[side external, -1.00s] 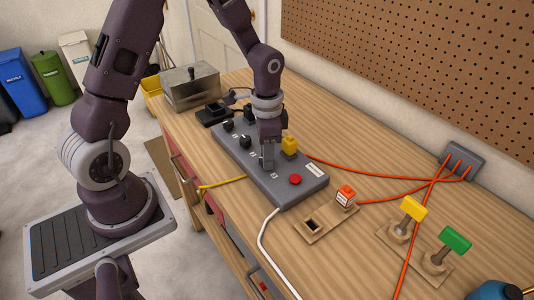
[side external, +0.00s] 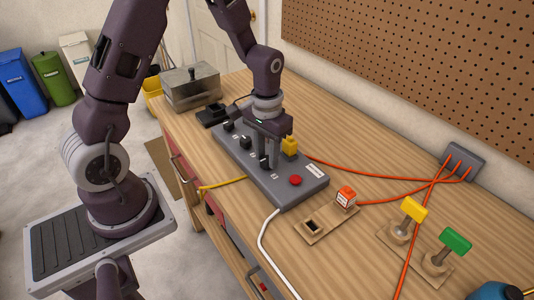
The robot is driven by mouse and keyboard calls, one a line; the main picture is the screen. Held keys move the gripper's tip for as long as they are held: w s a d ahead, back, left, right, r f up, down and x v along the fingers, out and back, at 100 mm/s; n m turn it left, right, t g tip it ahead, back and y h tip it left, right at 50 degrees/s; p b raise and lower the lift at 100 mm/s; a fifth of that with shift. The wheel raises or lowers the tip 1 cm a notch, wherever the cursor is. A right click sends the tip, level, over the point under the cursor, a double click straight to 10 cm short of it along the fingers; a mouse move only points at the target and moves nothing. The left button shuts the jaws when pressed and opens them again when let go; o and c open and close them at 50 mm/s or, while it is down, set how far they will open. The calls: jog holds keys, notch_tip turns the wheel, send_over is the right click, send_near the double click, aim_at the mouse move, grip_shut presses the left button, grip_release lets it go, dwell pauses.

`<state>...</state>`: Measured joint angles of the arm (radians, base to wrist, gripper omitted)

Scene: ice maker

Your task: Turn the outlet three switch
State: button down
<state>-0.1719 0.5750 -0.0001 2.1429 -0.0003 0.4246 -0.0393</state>
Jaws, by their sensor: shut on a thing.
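The grey power strip (side external: 300,192) lies on the wooden bench, with a row of black rotary switches along its top. The first switch (side external: 228,126) and the second switch (side external: 246,142) stand free. The outlet three switch (side external: 265,162) is the third black knob, nearest the red button. My gripper (side external: 270,161) points down over this third switch, with its fingers shut on it. The fingers hide part of the knob, and its exact angle is hard to tell.
A yellow plug (side external: 289,145) stands in the strip right beside my gripper. A red button (side external: 295,180) sits at the strip's near end. An orange-and-white block (side external: 346,195), yellow lever (side external: 414,209) and green lever (side external: 455,240) stand to the right. Orange cords cross the bench.

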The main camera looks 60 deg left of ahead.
aim_at(267, 158)
jog(key=shift+w, duration=0.1)
dwell(0.3)
jog(key=c, duration=1.1)
grip_release()
jog(key=shift+o, duration=0.2)
jog(key=shift+r, duration=0.1)
notch_tip(267, 158, up, 6)
jog(key=shift+f, duration=0.1)
jog(key=shift+r, duration=0.75)
jog(key=s+d+r+m+t, duration=0.1)
jog(key=s+d+r+t, duration=0.1)
jog(key=s+r, duration=0.5)
jog(key=s+d+r+m+t, duration=0.1)
jog(key=s+d+r+t, duration=0.2)
jog(key=s+r, duration=0.4)
jog(key=s, duration=0.5)
jog(key=shift+d+r+t, duration=0.15)
jog(key=shift+d+t, duration=0.15)
jog(key=shift+d, duration=0.1)
